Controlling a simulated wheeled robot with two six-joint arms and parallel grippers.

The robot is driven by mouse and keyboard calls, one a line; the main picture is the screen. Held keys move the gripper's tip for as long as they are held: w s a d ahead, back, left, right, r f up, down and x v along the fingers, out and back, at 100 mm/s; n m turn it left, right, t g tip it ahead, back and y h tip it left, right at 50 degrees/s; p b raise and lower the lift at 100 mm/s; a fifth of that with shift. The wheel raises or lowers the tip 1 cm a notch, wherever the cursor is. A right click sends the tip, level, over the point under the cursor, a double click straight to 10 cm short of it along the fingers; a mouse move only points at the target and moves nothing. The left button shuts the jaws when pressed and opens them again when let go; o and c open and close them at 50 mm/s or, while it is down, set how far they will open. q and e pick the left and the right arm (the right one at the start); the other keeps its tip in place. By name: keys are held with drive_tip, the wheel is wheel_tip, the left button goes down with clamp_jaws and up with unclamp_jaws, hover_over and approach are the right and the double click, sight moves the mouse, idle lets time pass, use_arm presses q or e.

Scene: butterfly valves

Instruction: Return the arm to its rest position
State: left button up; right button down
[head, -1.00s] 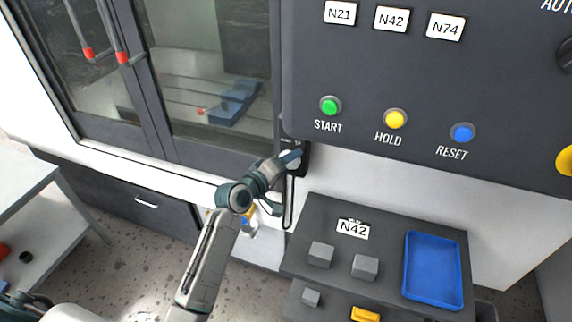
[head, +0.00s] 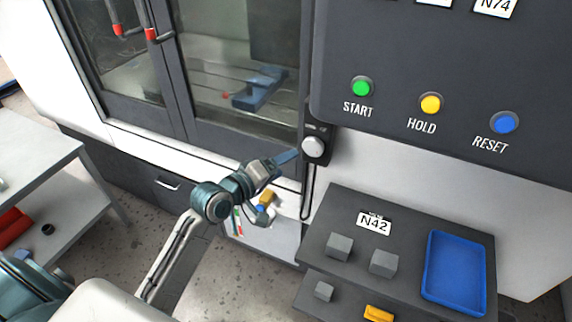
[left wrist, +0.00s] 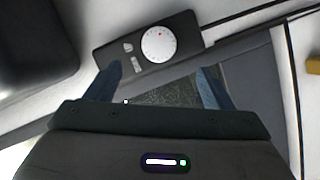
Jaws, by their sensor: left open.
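My left gripper (head: 287,157) reaches in from the lower left in the head view, in front of the machine. In the left wrist view its two blue fingers (left wrist: 159,84) stand apart with nothing between them. Just beyond the fingertips is a dark handheld control unit with a round white dial (left wrist: 159,43). In the head view the dial (head: 314,146) sits right of the fingertips, below the button panel's corner. The gripper appears clear of the unit. My right gripper is not in view.
The panel has a green START button (head: 362,86), a yellow HOLD button (head: 431,104) and a blue RESET button (head: 504,123). A dark shelf marked N42 (head: 330,200) holds grey blocks and a blue tray (head: 428,262). A grey table (head: 65,160) stands at the left.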

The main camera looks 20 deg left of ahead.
use_arm(q)
drive_tip(key=shift+f, duration=0.1)
idle(0.3)
drive_tip(key=a+f+g+y+b, duration=0.1)
drive_tip(key=a+f+y, duration=0.15)
drive_tip(key=f, duration=0.85)
drive_tip(key=a+f+g+y+b, duration=0.1)
drive_tip(key=a+f+g, duration=0.15)
drive_tip(key=f, duration=0.95)
drive_tip(key=s+a+f+m+g+y, duration=0.1)
drive_tip(key=s+f, duration=0.2)
drive_tip(key=f, duration=0.5)
drive_tip(key=s+a+f+g+b, duration=0.1)
drive_tip(key=s+a+f, duration=0.15)
drive_tip(key=f, duration=0.45)
drive_tip(key=s+a+f+m+g+y, duration=0.1)
drive_tip(key=s+f, duration=0.2)
drive_tip(key=f, duration=0.5)
drive_tip(key=s+f+m+g+b, duration=0.1)
drive_tip(key=s+f+m+g, duration=0.1)
drive_tip(key=s+f, duration=0.6)
drive_tip(key=s+d+f+m+g+y+b, duration=0.1)
drive_tip(key=s+f, duration=0.8)
drive_tip(key=s, duration=0.9)
drive_tip(key=s+f+m+g, duration=0.4)
drive_tip(key=s+f, duration=0.5)
drive_tip(key=s, duration=0.4)
drive_tip(key=shift+s+d+f+b, duration=0.2)
drive_tip(key=shift+s+d+b, duration=0.05)
drive_tip(key=shift+d+b, duration=0.15)
